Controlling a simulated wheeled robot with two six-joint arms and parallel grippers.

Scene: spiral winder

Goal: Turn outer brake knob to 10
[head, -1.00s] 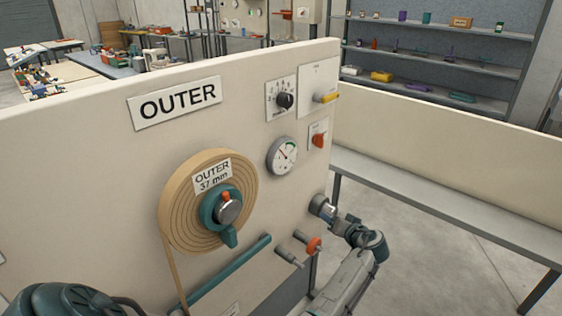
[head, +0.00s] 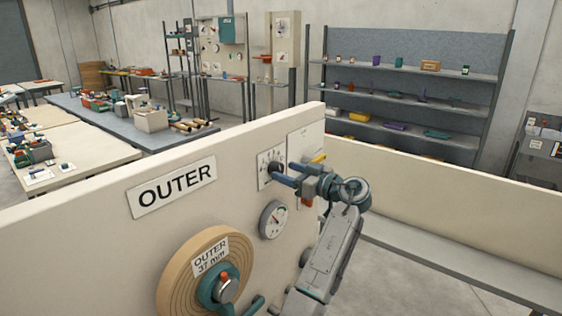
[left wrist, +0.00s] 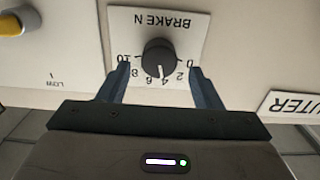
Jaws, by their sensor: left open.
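The outer brake knob (left wrist: 158,58) is a round black knob on a white dial plate (left wrist: 185,22) marked BRAKE N, with numerals from 0 to 10. The plate appears upside down in the left wrist view. The knob's white pointer mark is near the 4 and 6; the exact value is hard to read. In the head view the dial plate (head: 264,180) is on the OUTER panel, its knob (head: 275,168) partly hidden by my fingers. My left gripper (head: 282,171) is open in front of it. In the wrist view its blue fingers (left wrist: 154,76) stand apart on either side below the knob, without visible contact.
A round gauge (head: 273,220) sits just below the dial. A plate with a yellow lever (head: 318,158) is to its right, close to my gripper. The OUTER sign (head: 172,187) and tape roll (head: 190,275) are to the left. A low beige wall (head: 450,215) stands at right.

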